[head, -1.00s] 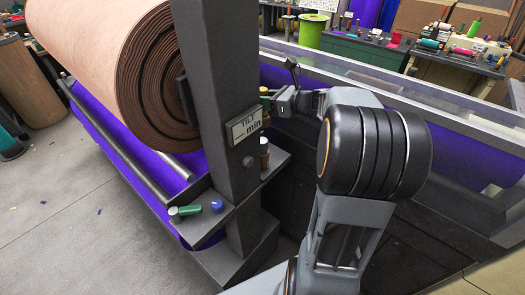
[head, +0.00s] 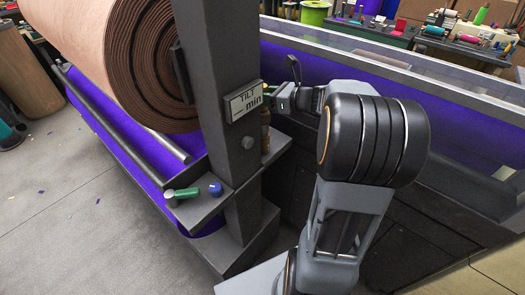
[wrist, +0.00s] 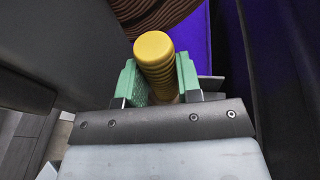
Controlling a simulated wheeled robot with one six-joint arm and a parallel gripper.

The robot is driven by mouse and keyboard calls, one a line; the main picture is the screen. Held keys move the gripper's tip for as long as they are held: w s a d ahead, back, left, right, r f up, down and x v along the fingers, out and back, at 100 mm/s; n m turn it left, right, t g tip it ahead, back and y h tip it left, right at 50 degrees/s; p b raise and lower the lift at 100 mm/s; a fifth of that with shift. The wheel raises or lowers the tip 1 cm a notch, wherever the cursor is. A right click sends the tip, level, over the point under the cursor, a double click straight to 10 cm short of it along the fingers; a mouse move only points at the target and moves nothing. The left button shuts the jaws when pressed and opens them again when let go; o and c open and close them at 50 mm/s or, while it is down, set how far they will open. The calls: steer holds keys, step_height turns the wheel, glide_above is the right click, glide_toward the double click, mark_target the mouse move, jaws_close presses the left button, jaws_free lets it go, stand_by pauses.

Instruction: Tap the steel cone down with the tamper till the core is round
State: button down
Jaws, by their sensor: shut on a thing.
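In the wrist view my gripper (wrist: 158,78) is shut on a yellow ribbed handle (wrist: 155,52), seemingly the tamper's. The green jaw pads press it from both sides, and its rounded end points toward the camera. The tool's far end is hidden. In the head view my gripper (head: 272,95) is just right of the dark post, which partly hides it. The brown felt roll (head: 125,50) shows its spiral end left of the post; it also shows in the wrist view (wrist: 150,12). I cannot make out the steel cone or the core; the post covers part of the roll's end.
The dark post (head: 222,60) carries a tilt display (head: 245,101) reading "min". Its low shelf (head: 205,207) holds a green-handled tool (head: 182,194), a blue piece (head: 215,188) and a brown bottle-like thing (head: 265,138). A purple felt-lined trough (head: 460,150) lies right.

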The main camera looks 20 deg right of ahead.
mark_target(267, 86)
steer(key=shift+r+p, duration=2.95)
steer(key=shift+p, duration=0.45)
steer(key=shift+f, duration=0.1)
steer(key=shift+f+b, duration=0.35)
steer(key=shift+f, duration=0.05)
step_height(267, 86, down, 7)
steer(key=b, duration=0.5)
steer(key=shift+f+b, duration=0.1)
steer(key=shift+b, duration=0.3)
steer(key=shift+r+p, duration=0.6)
steer(key=shift+r, duration=0.05)
step_height(267, 86, up, 6)
steer(key=p, duration=0.5)
